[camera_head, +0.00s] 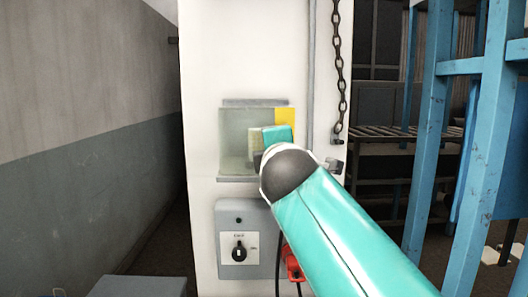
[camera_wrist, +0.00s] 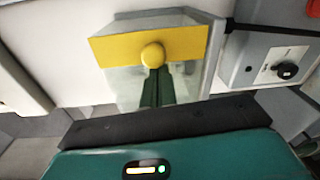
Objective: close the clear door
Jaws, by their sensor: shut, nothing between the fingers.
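The clear door (camera_head: 236,135) is a see-through panel on a shallow grey-framed box on the white pillar. It has a yellow strip (camera_head: 284,116) along its right edge. In the wrist view the yellow strip (camera_wrist: 110,48) carries a round yellow knob (camera_wrist: 153,55). My gripper (camera_wrist: 156,73) is shut and empty, with its dark green fingertips at the knob, touching it or very close. In the head view my arm hides the door's lower right part and most of the gripper. I cannot tell whether the door is fully against its frame.
A grey switch box (camera_head: 240,245) with a black knob is below the door on the white pillar (camera_head: 240,50). A red plug (camera_head: 292,263) and cable are beside it. A chain (camera_head: 340,70) hangs at right, with blue racking (camera_head: 490,140) beyond. A grey wall (camera_head: 80,120) is at left.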

